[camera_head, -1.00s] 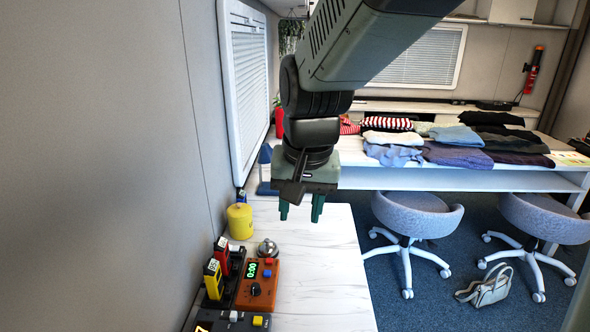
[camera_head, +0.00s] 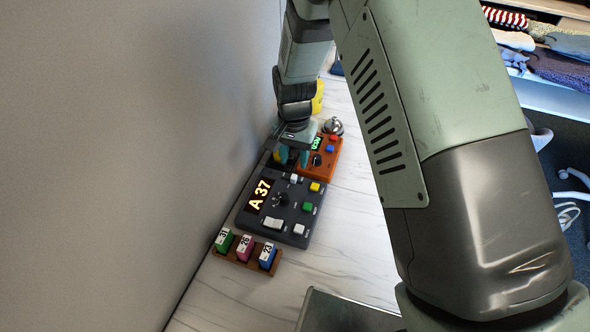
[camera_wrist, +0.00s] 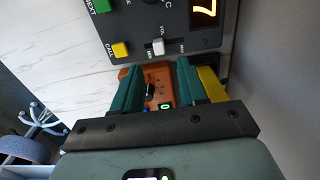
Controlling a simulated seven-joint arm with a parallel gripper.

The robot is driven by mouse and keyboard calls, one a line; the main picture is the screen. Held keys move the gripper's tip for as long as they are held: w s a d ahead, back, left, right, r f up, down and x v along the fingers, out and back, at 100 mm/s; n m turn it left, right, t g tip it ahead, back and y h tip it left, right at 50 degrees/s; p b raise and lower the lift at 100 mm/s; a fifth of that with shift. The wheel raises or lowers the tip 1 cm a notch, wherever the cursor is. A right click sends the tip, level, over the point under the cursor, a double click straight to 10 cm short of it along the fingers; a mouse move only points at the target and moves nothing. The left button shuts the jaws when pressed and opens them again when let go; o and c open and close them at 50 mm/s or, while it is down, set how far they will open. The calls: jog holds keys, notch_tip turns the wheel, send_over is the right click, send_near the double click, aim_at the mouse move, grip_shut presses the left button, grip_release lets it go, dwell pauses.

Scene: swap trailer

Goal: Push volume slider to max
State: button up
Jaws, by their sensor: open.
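The dark control panel (camera_head: 267,225) lies on the white marbled table, with a glowing "A 37" display. Its volume slider (camera_head: 293,178) is a small white knob near the panel's far edge. In the wrist view the slider knob (camera_wrist: 157,46) stands close to the MIN end of its track, with MAX to the right. My gripper (camera_head: 292,157) is above the table, just beyond the slider. In the wrist view my gripper (camera_wrist: 158,66) is open and empty, its teal fingers on either side of the knob's line. Contact with the panel cannot be told.
An orange box (camera_head: 320,158) with a green display and knob stands just beyond the panel. A yellow button (camera_wrist: 120,50) sits beside the slider. A wooden holder (camera_head: 246,257) with coloured blocks is in front. The wall is close on the left.

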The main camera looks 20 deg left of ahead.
aim_at(294, 175)
notch_tip(294, 175, down, 6)
jog(key=shift+f, duration=0.1)
jog(key=shift+c, duration=0.3)
grip_shut()
